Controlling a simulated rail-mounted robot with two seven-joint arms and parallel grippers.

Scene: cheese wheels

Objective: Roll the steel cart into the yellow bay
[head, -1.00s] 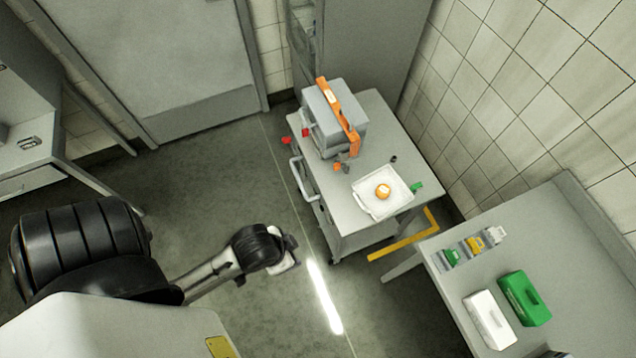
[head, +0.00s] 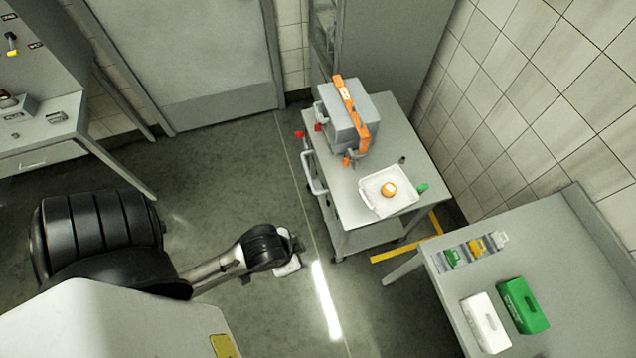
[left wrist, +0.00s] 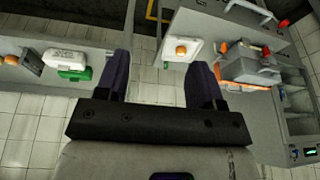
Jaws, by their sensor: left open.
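The steel cart (head: 348,212) stands against the tiled wall side, its side handle (head: 314,177) facing the open floor. It also shows at the upper right of the left wrist view (left wrist: 215,22). Yellow floor tape (head: 405,250) marks the bay; part of it shows beyond the cart, between cart and bench, and the rest is hidden. My left gripper (head: 292,255) is over the floor, left of the cart and apart from it. In the left wrist view its fingers (left wrist: 161,75) are spread with nothing between them. My right gripper is not in view.
On the cart are a grey machine (head: 352,122) with an orange bar and a white tray (head: 377,205) holding an orange-topped wheel (head: 389,190). A bench (head: 440,300) with white and green boxes stands at right. Floor left of the cart is clear.

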